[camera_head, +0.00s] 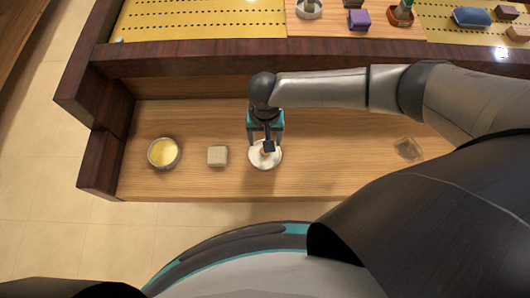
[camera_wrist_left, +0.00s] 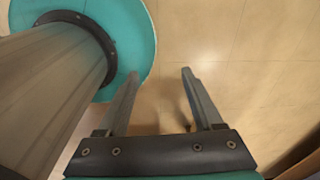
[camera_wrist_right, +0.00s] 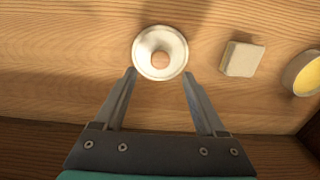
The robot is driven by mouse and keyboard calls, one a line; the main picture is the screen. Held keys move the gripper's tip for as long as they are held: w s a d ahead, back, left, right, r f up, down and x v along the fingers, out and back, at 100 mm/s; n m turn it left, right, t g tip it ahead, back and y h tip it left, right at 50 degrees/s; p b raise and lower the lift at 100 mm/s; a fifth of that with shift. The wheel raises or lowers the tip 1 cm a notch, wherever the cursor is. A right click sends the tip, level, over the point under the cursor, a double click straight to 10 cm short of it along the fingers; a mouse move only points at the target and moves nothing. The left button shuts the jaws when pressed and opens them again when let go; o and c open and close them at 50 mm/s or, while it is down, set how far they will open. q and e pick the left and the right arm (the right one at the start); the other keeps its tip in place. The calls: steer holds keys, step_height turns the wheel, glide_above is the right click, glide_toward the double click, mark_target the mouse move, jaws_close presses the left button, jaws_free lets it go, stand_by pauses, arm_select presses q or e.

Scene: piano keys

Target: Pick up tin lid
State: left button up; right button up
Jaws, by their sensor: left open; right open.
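The tin lid (camera_head: 262,160) is a round white disc with a small tan knob in its middle. It lies on the wooden key shelf in the head view. In the right wrist view the lid (camera_wrist_right: 146,60) lies just past my fingertips, near the middle of the gap. My right gripper (camera_wrist_right: 160,75) is open, points down over the lid and holds nothing; in the head view its fingers (camera_head: 266,140) partly cover the lid. My left gripper (camera_wrist_left: 160,75) is open and empty over the tiled floor, away from the shelf.
Left of the lid are a beige block (camera_head: 217,156) and a round tin (camera_head: 163,153) with yellow contents. A small see-through brownish piece (camera_head: 407,149) lies at the right. A dark wooden ledge (camera_head: 300,60) runs behind the shelf, with several items on the panel above.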

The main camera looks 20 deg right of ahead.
steer(key=shift+f, duration=0.45)
step_height(320, 180, down, 4)
steer(key=shift+s+a+r+b, duration=0.1)
steer(key=shift+s+r+b, duration=0.05)
steer(key=shift+b, duration=0.7)
steer(key=shift+f, duration=0.35)
arm_select(q)
steer(key=shift+w+f, duration=0.25)
steer(key=shift+f, duration=0.2)
steer(key=shift+w+f, duration=0.2)
steer(key=shift+f, duration=0.25)
arm_select(e)
steer(key=shift+c, duration=1.4)
arm_select(q)
steer(key=shift+s, duration=0.25)
arm_select(e)
jaws_close()
